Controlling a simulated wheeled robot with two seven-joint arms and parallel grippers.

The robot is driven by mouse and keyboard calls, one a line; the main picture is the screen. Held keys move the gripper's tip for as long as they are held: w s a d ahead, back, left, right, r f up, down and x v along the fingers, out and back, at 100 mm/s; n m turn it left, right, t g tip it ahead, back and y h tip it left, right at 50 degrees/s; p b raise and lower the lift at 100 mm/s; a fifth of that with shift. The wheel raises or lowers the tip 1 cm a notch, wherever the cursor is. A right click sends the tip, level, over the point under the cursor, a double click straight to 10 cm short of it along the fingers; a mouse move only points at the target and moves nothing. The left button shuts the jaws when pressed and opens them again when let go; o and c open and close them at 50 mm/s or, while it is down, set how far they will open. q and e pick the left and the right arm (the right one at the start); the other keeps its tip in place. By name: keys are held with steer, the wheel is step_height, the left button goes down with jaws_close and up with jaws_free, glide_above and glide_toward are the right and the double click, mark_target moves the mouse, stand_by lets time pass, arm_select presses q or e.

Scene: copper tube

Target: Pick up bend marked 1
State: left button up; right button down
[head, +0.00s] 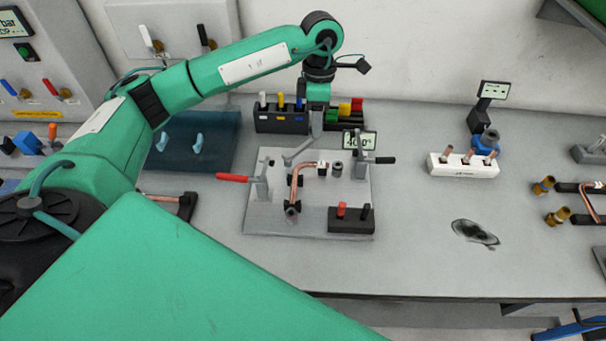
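A bent copper tube (294,186) lies on the grey fixture plate (257,219) in the middle of the table. It runs up from a dark fitting and turns to the right, with a small white tag (322,167) near its end. The mark on the tag is too small to read. My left gripper (300,150) points down just above and behind the tube's curve. I see it nearly edge-on, so its opening is unclear, and I cannot tell whether it touches the tube. My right gripper is not in view.
A red-handled clamp (232,178) and a black-handled clamp (383,160) flank the tube. A small black block (351,221) sits in front on the plate. A dark bin holder (281,119) stands behind. A white block (462,167) stands to the right.

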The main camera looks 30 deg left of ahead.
arm_select(q)
steer(key=p, duration=0.1)
glide_above(322, 165)
steer(key=w+a, duration=0.1)
steer(key=a, duration=0.2)
step_height(322, 165, down, 5)
steer(key=f+p, duration=0.2)
steer(key=s+f+p, duration=0.1)
steer(key=f, duration=0.1)
steer(key=shift+d, duration=0.35)
steer(key=shift+f, duration=0.5)
jaws_close()
